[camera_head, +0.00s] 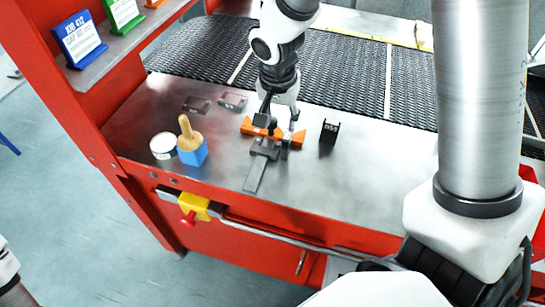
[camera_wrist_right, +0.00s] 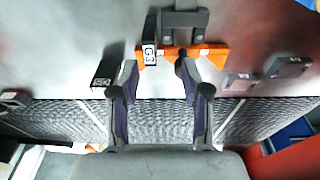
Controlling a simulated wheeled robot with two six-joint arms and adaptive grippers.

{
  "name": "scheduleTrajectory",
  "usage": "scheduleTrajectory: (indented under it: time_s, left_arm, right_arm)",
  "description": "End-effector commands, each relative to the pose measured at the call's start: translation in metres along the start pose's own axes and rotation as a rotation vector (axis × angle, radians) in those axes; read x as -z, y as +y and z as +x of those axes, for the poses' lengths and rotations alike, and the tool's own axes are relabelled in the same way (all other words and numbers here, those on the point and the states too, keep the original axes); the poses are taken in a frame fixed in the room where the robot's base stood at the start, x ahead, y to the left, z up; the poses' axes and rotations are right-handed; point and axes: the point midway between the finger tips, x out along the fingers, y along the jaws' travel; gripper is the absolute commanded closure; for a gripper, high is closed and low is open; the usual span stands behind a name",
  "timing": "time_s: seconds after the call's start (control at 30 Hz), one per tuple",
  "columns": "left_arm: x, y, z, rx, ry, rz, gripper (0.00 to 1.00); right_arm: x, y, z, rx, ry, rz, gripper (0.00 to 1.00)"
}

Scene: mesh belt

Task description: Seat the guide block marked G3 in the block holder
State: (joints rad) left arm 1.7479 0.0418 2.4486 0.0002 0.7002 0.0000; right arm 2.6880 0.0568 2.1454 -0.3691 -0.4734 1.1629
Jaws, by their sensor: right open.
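The guide block marked G3 (camera_wrist_right: 149,54) shows its white label in the right wrist view. It is at the orange block holder (camera_wrist_right: 213,55), toward the holder's left part there. Whether it is fully down in the holder cannot be told. The orange holder also shows in the head view (camera_head: 298,138), with a grey clamp-like bar (camera_head: 255,174) in front. My right gripper (camera_head: 277,124) is over the holder. In the wrist view its fingers (camera_wrist_right: 157,68) are open, with G3 in the picture gap between their tips. My left gripper is out of view.
A black labelled block (camera_head: 329,131) stands right of the holder. Two dark flat blocks (camera_head: 197,105) (camera_head: 233,101) lie behind left. A blue holder with a wooden-handled tool (camera_head: 191,150) and a round white-topped container (camera_head: 163,146) stand left. The mesh belt (camera_head: 345,65) runs behind. The right tabletop is clear.

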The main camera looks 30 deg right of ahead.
Motion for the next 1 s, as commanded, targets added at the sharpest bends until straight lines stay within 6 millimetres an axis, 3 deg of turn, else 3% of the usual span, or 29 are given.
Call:
scheduleTrajectory:
  time_s: [0.27,0.5,0.73,0.77,0.87,0.9,1.0]
  left_arm:
    - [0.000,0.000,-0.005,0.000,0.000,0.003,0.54]
    - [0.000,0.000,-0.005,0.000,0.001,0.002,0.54]
    - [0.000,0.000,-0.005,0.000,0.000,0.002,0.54]
    - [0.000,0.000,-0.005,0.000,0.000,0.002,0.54]
    - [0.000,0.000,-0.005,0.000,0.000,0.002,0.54]
    - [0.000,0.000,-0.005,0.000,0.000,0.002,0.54]
    - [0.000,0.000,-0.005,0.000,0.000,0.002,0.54]
  right_arm:
    - [0.000,-0.001,0.031,0.003,0.000,-0.004,0.53]
    - [0.000,-0.003,0.073,0.005,0.000,-0.005,0.53]
    - [0.000,-0.003,0.075,0.006,0.001,-0.004,0.53]
    - [0.000,-0.003,0.075,0.006,0.001,-0.004,0.60]
    - [0.000,-0.003,0.075,0.006,0.001,-0.004,0.96]
    - [0.000,-0.003,0.075,0.006,0.001,-0.004,1.00]
    - [0.000,-0.003,0.075,0.006,0.001,-0.004,1.00]
